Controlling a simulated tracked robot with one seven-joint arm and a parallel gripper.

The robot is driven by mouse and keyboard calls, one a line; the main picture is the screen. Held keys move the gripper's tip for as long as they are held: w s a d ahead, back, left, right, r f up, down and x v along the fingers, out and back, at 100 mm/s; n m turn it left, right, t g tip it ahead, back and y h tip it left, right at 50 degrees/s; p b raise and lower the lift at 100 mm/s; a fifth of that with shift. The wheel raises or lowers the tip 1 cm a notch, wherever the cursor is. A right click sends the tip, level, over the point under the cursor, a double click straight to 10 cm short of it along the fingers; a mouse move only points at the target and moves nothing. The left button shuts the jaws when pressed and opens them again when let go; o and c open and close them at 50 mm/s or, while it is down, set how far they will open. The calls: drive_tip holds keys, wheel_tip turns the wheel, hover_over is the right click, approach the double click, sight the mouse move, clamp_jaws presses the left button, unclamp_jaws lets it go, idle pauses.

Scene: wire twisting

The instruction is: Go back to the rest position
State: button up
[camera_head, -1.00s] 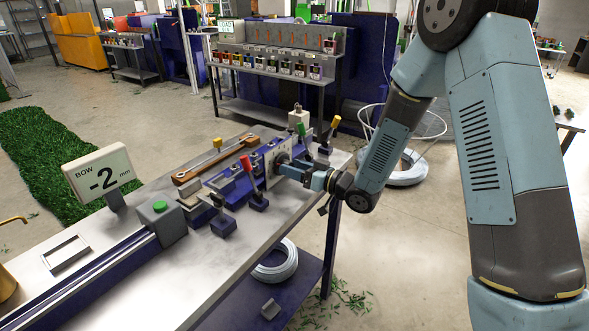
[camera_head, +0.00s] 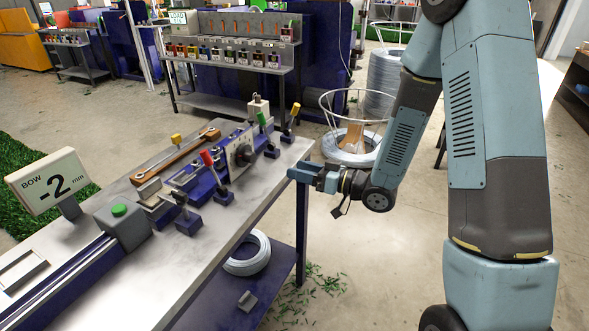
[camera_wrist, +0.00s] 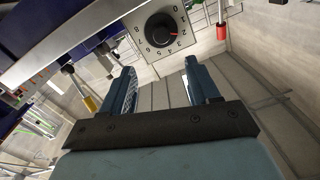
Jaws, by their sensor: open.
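My gripper (camera_head: 297,175) is off the right edge of the workbench (camera_head: 235,215), apart from the machine on it. In the wrist view my gripper (camera_wrist: 160,82) shows two blue fingers spread apart with nothing between them. In the head view the dial (camera_head: 244,154) sits on the machine's front plate, to the left of my gripper.
Levers with red (camera_head: 206,158), green (camera_head: 262,119) and yellow (camera_head: 295,109) grips stand on the bench. A sign (camera_head: 52,181) reads "BOW -2 mm". A wire coil (camera_head: 247,254) lies on the lower shelf. A wire spool stand (camera_head: 352,140) is behind my arm. Open floor lies right of the bench.

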idle(0.3)
drive_tip(key=w+d+r+m+t+h, duration=0.1)
drive_tip(key=w+d+r+t+h, duration=0.3)
drive_tip(key=w+d+r+h, duration=0.3)
drive_tip(key=s+d+r+m+h, duration=0.2)
drive_tip(key=d+r+h, duration=0.15)
drive_tip(key=d, duration=0.25)
drive_tip(key=s+d+r+m+h, duration=0.1)
drive_tip(key=d+r+m+h, duration=0.1)
drive_tip(key=d+r+h, duration=0.3)
drive_tip(key=s+d+r+m+g+h, duration=0.1)
drive_tip(key=s+d, duration=0.3)
drive_tip(key=s, duration=0.5)
drive_tip(key=s+d+r+m+g+h, duration=0.1)
drive_tip(key=s+d+r+m, duration=0.3)
drive_tip(key=s, duration=0.4)
drive_tip(key=shift+s+d+g, duration=0.3)
drive_tip(key=shift+s+g, duration=0.05)
drive_tip(key=shift+g, duration=0.05)
drive_tip(key=shift+m+g+y, duration=0.25)
drive_tip(key=shift+m+g, duration=0.25)
drive_tip(key=shift+g, duration=0.4)
drive_tip(key=s, duration=0.7)
drive_tip(key=shift+s+a+r, duration=0.35)
drive_tip(key=shift+a, duration=0.05)
